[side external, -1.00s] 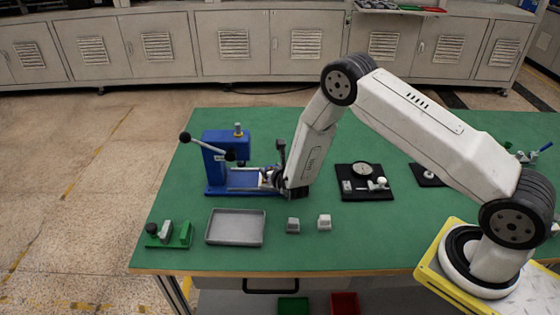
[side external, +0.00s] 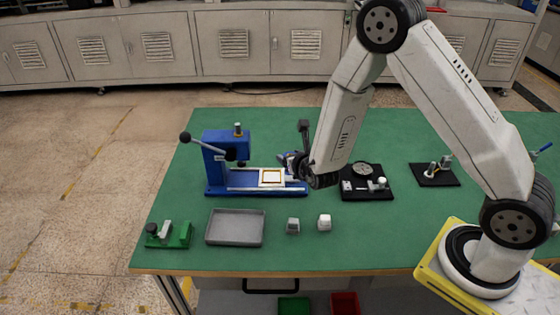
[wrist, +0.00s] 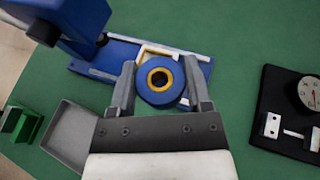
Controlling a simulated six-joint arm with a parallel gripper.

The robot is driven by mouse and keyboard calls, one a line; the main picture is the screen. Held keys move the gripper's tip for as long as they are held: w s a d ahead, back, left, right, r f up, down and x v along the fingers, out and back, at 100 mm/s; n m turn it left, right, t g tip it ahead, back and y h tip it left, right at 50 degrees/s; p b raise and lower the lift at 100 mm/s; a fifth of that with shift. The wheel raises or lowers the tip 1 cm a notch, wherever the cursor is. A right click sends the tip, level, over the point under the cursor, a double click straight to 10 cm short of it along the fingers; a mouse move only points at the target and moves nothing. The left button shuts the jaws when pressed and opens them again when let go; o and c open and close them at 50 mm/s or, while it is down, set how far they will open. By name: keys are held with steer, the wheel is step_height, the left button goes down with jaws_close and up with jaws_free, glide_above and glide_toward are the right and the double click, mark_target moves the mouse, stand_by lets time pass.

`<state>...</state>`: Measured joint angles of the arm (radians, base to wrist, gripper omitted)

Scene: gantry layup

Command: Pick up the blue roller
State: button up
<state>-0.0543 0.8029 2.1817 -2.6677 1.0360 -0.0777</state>
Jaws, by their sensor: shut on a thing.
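The blue roller (wrist: 147,90) shows end-on in the wrist view, a blue ring with a yellow-rimmed dark centre. It lies between the two fingers of my gripper (wrist: 160,72), which is shut on it. In the side external view my gripper (side external: 298,165) is near the right end of the blue press (side external: 214,160), raised above the table. Only a small bluish part of the roller shows there; the rest is hidden by the gripper. A pale square with an orange-brown outline (side external: 271,177) lies on the press bed.
A grey tray (side external: 236,240) stands in front of the press. Two small blocks (side external: 293,225) lie right of it, and a green fixture (side external: 170,236) left. A black plate with a dial (side external: 352,193) is close to the right of my gripper. Green table (side external: 400,240) is clear at front right.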

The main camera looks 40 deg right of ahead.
steer(key=s+r, duration=0.2)
steer(key=s, duration=0.4)
steer(key=shift+a+r, duration=0.2)
steer(key=shift+r, duration=0.15)
steer(key=shift+w, duration=0.1)
steer(key=w+a+r, duration=0.1)
steer(key=a+r, duration=0.1)
steer(key=r, duration=0.5)
steer(key=w+a+r+n+y, duration=0.1)
steer(key=w+a+r, duration=0.1)
steer(key=r, duration=0.6)
steer(key=shift+r, duration=0.3)
steer(key=shift+f, duration=0.1)
